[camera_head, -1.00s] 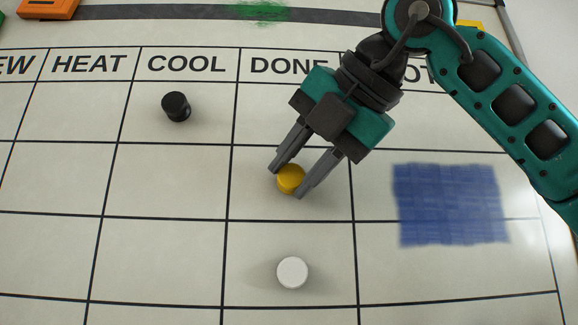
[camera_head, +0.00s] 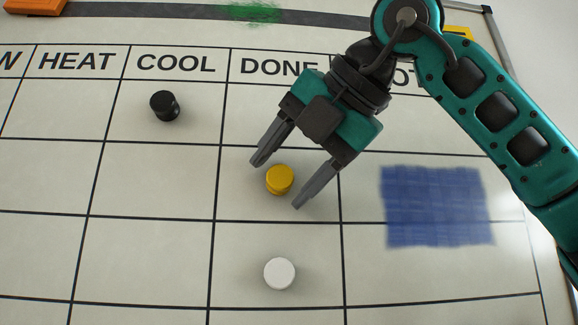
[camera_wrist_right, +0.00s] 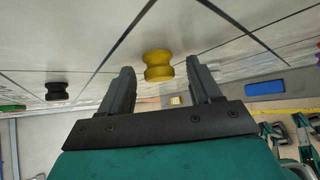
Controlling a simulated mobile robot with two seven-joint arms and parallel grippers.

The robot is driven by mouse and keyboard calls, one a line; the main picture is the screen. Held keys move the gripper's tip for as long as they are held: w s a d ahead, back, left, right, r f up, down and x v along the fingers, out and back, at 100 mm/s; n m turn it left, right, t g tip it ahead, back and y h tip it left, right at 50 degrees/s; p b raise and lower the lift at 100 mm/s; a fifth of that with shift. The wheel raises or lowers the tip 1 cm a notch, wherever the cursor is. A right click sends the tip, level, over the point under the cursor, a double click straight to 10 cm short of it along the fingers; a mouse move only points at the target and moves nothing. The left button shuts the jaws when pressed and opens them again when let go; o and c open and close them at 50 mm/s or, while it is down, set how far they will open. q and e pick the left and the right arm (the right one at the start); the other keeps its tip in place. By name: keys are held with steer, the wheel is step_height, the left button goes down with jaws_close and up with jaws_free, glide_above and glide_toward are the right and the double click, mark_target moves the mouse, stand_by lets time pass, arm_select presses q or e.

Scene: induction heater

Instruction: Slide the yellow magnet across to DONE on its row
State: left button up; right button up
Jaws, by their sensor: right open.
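The yellow magnet (camera_head: 279,180) sits on the whiteboard in the DONE column, in the second row under the headers. My right gripper (camera_head: 279,183) is open, with one finger on each side of the magnet and a clear gap to both. The right wrist view also shows the yellow magnet (camera_wrist_right: 158,66) between the tips of the spread fingers (camera_wrist_right: 163,82). The DONE header (camera_head: 272,67) is partly beside my gripper and stays readable. My left gripper is not in view.
A black magnet (camera_head: 165,106) is in the COOL column, one row up. A white magnet (camera_head: 279,273) is in the DONE column, one row down. A blue scribbled patch (camera_head: 436,206) lies to the right. An orange object (camera_head: 35,6) is at the top left.

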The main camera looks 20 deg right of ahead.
steer(key=v, duration=1.3)
steer(key=shift+p, duration=0.45)
